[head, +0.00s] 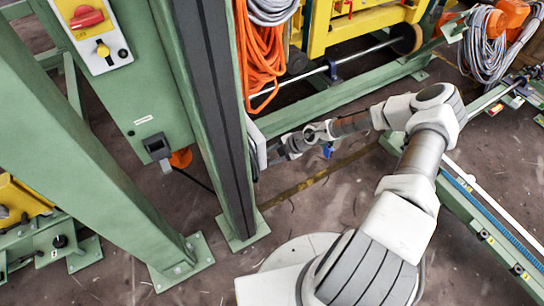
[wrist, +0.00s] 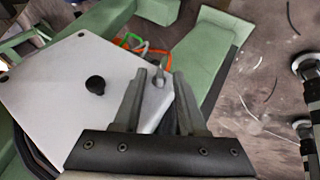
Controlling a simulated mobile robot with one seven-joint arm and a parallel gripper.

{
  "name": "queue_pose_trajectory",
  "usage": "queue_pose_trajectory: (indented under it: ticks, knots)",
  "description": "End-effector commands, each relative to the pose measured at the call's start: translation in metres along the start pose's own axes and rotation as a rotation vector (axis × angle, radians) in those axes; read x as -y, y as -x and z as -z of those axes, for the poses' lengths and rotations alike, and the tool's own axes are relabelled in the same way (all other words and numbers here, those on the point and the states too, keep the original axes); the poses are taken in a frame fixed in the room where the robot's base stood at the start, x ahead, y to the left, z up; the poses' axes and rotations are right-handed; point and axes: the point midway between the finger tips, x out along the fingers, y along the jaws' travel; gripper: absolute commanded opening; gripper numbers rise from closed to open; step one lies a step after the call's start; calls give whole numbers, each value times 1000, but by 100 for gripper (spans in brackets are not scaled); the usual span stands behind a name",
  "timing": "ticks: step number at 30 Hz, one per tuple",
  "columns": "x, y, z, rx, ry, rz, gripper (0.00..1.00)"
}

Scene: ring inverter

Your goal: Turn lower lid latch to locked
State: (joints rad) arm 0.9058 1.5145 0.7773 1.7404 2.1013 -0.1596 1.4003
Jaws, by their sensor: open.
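In the wrist view a white lid panel (wrist: 50,75) fills the left and middle, with a round black knob (wrist: 95,84) on it. A small grey pin-like part, apparently a latch (wrist: 159,79), stands at the lid's right edge. My gripper (wrist: 161,74) is open, with one finger on each side of this part. I cannot tell whether either finger touches it. The latch's turned position is unclear. In the head view my gripper (head: 277,150) is beside the green post, at the edge of a pale panel (head: 258,140). The latch is too small to make out there.
A green post (head: 215,110) stands left of my gripper. Orange cable coils (head: 260,55) hang above it. A green box (head: 125,90) with a red switch is at the left. A green rail (head: 490,225) runs at the right. Bare floor (head: 335,205) lies below the gripper.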

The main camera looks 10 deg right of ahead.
Motion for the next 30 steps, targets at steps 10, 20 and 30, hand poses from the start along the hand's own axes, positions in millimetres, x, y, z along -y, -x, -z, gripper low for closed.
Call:
queue_pose_trajectory:
  ticks: [10, 20, 30]
  knots:
    - [0, 0, 0, 0, -1, 0, 5]
    - [0, 0, 0, 0, 0, 0, 0]
    - [4, 0, 0, -1, 25, -73, 0]
